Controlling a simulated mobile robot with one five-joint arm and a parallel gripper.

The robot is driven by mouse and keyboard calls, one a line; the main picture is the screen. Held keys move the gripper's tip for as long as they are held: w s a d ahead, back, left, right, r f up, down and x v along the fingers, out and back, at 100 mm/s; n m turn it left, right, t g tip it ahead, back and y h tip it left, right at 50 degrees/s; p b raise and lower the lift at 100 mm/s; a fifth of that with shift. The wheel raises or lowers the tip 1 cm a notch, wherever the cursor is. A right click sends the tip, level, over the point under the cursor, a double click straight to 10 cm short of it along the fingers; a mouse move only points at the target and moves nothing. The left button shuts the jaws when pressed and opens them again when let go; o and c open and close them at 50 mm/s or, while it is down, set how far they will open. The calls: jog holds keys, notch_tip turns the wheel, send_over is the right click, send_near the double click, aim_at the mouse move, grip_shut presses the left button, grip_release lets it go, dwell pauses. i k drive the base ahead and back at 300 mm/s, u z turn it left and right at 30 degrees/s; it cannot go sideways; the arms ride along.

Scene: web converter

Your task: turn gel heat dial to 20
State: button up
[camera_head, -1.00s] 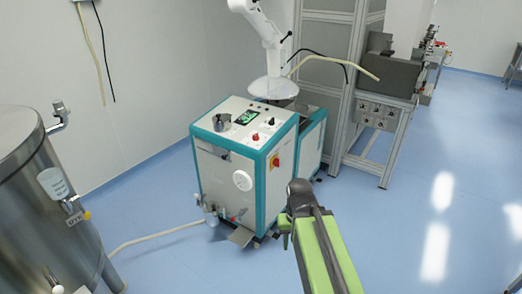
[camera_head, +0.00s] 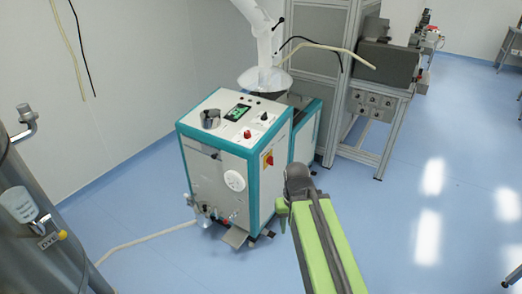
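A white machine with teal edges (camera_head: 218,165) stands ahead, left of the picture's middle. Its sloping top carries a red knob (camera_head: 247,134), a black knob (camera_head: 264,116), a lit green display (camera_head: 237,112) and a metal cup (camera_head: 210,118). A round white dial or gauge (camera_head: 235,181) is on its front. Labels and scale marks are too small to read, so I cannot tell which one is the gel heat dial or its setting. My green and grey arm reaches up from the bottom, right of the machine and apart from the controls. No gripper fingers show.
A steel tank (camera_head: 45,190) stands close at the left, with a pale hose (camera_head: 145,239) running along the floor to the machine. A grey metal frame (camera_head: 310,70) and bench (camera_head: 375,105) stand behind. The blue floor at the right is clear.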

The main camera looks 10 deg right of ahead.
aim_at(247, 135)
jog(key=k, duration=1)
jog(key=u, duration=0.5)
jog(key=i, duration=2)
jog(key=z, duration=0.6)
